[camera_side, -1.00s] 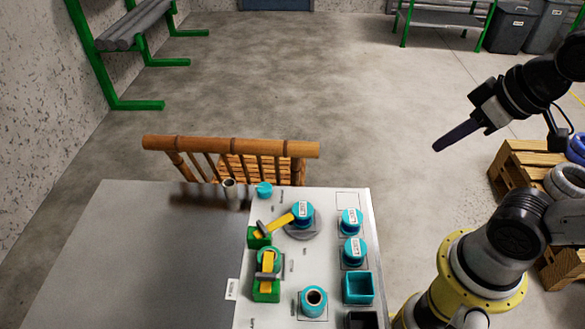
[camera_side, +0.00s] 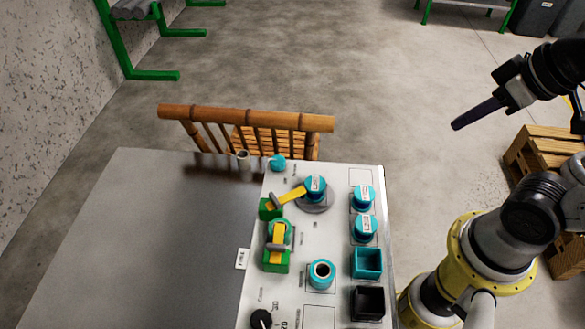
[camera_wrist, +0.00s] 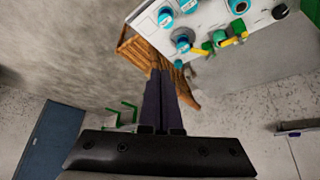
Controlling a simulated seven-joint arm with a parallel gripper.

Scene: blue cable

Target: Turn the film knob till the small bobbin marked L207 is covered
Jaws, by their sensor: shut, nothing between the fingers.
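Teal bobbins with white labels stand on the light panel: one on a grey disc (camera_side: 315,187) and two at the right, an upper (camera_side: 363,196) and a lower one (camera_side: 366,227). Their lettering is too small to read, so I cannot tell which is L207. A black knob (camera_side: 261,319) sits at the panel's lower left, partly cut off; its label is unreadable. A dark round piece also shows in the wrist view (camera_wrist: 280,11). My gripper (camera_side: 456,126) is shut and empty, up in the air right of the panel, far from the bobbins and knob.
Green blocks (camera_side: 276,262) with yellow levers stand on the panel's left. A teal cup (camera_side: 321,274), a teal bin (camera_side: 367,263) and a black bin (camera_side: 368,302) are nearby. A wooden chair (camera_side: 246,118) stands behind. The grey table (camera_side: 150,240) at left is bare.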

